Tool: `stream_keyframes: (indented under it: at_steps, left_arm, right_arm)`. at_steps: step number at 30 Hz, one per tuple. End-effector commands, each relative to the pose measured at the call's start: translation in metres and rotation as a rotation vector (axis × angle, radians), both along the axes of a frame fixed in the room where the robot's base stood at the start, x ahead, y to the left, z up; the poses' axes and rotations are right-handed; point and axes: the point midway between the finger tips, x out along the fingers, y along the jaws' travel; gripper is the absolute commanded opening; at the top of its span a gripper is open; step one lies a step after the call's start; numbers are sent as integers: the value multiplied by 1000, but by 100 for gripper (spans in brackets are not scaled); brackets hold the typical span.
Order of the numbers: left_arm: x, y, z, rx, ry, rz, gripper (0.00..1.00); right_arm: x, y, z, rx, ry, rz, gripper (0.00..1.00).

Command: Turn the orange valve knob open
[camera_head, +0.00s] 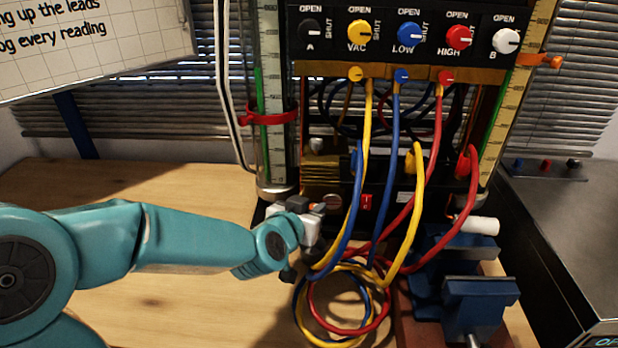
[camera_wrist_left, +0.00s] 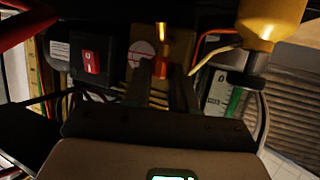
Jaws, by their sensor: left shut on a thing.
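My left arm comes in from the left in the head view, and its grey gripper (camera_head: 318,212) is at the lower left of the rig, beside the hoses. In the left wrist view the two dark fingers (camera_wrist_left: 167,80) are close together around the orange valve knob (camera_wrist_left: 162,64), so the gripper is shut on it. A brass stem shows above the knob there. In the head view the fingers largely hide the knob, and its turn angle cannot be told. My right gripper is in neither view.
Yellow, blue and red hoses (camera_head: 350,318) hang and coil just right of my gripper. A red switch (camera_head: 367,203) is behind them. A glass column (camera_head: 271,130) stands behind the gripper, and a blue vise (camera_head: 480,300) at right. The left tabletop (camera_head: 130,180) is clear.

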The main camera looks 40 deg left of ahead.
Motion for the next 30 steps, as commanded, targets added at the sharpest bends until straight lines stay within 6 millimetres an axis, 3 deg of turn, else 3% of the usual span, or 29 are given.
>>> stream_keyframes:
  at_steps: [1,9,21,30]
  left_arm:
    - [0,-4,7,-1,8,20,0]
    - [2,-6,4,4,7,239,0]
    - [4,-9,3,7,7,594,0]
    - [6,-9,2,6,5,764,0]
  right_arm:
    - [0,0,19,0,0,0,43]
    - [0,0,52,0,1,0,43]
    - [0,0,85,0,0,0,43]
    - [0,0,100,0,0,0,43]
